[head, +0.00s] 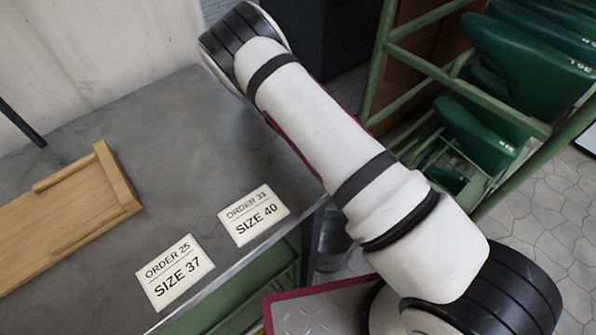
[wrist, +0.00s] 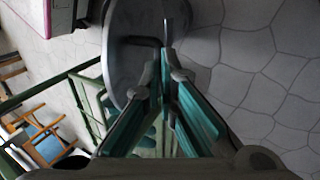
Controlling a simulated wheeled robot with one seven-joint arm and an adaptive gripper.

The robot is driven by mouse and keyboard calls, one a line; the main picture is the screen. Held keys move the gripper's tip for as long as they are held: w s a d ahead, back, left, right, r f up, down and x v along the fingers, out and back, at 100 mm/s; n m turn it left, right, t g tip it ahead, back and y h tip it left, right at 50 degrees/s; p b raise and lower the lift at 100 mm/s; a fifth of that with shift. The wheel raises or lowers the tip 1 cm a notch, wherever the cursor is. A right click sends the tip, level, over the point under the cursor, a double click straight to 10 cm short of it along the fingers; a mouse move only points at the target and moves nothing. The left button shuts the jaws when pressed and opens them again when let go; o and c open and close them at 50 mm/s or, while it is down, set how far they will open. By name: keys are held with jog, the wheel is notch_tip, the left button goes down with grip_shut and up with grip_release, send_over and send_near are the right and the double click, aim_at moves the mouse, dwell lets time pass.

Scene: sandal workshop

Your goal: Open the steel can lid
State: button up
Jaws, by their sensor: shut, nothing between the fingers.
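The steel can (wrist: 118,62) shows in the wrist view as a round grey shape on the floor at the top centre. A dark bar crosses its top, and I cannot tell whether its lid is raised. My gripper (wrist: 167,62) is shut and empty, its teal-padded fingers meeting at the tips in front of the can's near right side. I cannot tell whether the tips touch it. In the head view, part of a grey metal can (head: 332,243) shows between the table edge and my arm. My gripper is out of that view.
A grey table (head: 190,130) holds a wooden tray (head: 122,178) and two order cards (head: 175,272) (head: 254,215). A green rack (head: 440,75) with green shoe lasts (head: 525,70) stands at the right. A wooden chair (wrist: 45,140) is at the wrist view's lower left. Tiled floor to the right is clear.

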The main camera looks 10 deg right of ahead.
jog(key=o, duration=0.4)
jog(key=shift+s+d+f, duration=0.4)
jog(key=shift+s+f, duration=0.35)
jog(key=shift+s, duration=0.1)
jog(key=shift+o, duration=0.9)
jog(key=shift+w+f, duration=0.1)
jog(key=v, duration=1.2)
jog(key=shift+w, duration=0.3)
